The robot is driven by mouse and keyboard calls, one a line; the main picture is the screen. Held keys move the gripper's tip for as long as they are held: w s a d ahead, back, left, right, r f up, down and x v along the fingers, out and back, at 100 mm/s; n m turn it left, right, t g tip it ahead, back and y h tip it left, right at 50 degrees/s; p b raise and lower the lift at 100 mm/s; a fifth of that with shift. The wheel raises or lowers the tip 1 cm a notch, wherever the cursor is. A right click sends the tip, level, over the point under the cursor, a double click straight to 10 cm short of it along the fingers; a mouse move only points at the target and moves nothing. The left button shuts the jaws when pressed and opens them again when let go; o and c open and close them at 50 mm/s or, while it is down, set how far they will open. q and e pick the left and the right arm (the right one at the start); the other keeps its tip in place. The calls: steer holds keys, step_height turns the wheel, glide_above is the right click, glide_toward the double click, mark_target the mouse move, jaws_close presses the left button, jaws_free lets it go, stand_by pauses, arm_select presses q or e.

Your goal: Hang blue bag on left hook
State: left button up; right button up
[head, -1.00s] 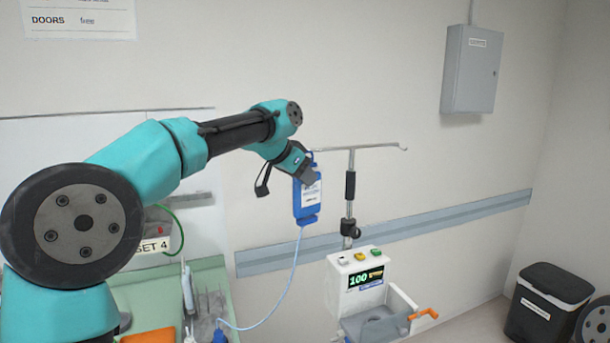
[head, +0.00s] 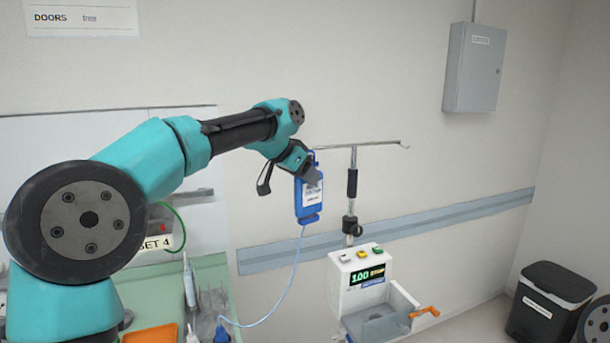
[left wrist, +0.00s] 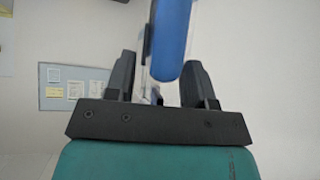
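The blue bag (head: 309,203) hangs upright in the head view, its top at the left end of the stand's crossbar. That end is the left hook (head: 317,149); the exact contact is too small to tell. A thin tube runs down from the bag. My left gripper (head: 290,183) is beside the bag's upper part with its fingers spread apart, one overlapping the bag in the picture. In the left wrist view the bag (left wrist: 172,42) shows beyond the open fingers (left wrist: 158,82). My right gripper is out of view.
The stand's pole (head: 351,190) rises behind a white pump (head: 345,285) with an orange crank (head: 425,311). The crossbar's right hook (head: 405,145) is bare. A green table (head: 215,275) with an orange tray (head: 150,335) is at lower left. A black bin (head: 548,305) stands at right.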

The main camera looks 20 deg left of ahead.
arm_select(q)
steer(key=shift+o, duration=1.2)
steer(key=shift+f, duration=0.1)
steer(key=v, duration=1.7)
steer(key=shift+r, duration=0.25)
steer(key=shift+s+a, duration=0.1)
